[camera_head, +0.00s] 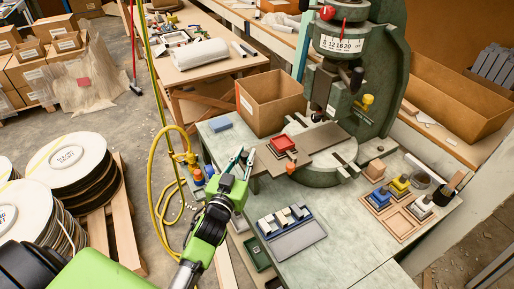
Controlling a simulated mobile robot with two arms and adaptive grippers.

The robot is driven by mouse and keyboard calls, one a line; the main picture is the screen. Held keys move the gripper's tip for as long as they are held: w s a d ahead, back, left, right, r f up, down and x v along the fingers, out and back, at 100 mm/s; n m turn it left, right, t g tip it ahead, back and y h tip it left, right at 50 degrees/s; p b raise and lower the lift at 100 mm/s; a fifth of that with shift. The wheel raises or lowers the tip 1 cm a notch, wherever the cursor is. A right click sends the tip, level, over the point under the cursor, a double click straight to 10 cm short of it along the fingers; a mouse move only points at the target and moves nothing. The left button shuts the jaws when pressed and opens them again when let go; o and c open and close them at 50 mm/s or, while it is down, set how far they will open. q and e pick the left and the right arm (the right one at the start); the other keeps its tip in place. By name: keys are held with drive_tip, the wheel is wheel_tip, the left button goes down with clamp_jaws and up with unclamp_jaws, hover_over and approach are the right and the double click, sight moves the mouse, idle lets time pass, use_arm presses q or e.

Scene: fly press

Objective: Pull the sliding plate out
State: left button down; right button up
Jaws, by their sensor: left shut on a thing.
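The sliding plate (322,138) is a flat grey-brown strip lying across the round bed of the green fly press (372,80). Its left end reaches out past the bed towards my arm. A red square die (283,143) sits on the plate, left of the press's ram. My left gripper (244,153), with a green body and slim teal fingers, is at the left end of the plate and shut on it. The exact contact between the fingertips and the plate is too small to make out. My right gripper is not in view.
An open cardboard box (268,103) stands behind the plate. A tray with blue and white blocks (287,220) lies in front of it. A wooden tray (403,215) with coloured stamps is at the right. A yellow hose (153,180) hangs left of my arm.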

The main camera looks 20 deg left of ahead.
use_arm(q)
drive_tip(key=shift+s+a, duration=0.5)
drive_tip(key=shift+s, duration=0.05)
drive_tip(key=c, duration=1.9)
unclamp_jaws()
drive_tip(key=shift+w+f, duration=0.1)
drive_tip(key=s, duration=0.4)
drive_tip(key=s+d, duration=0.1)
drive_tip(key=s, duration=0.7)
drive_tip(key=shift+d, duration=0.25)
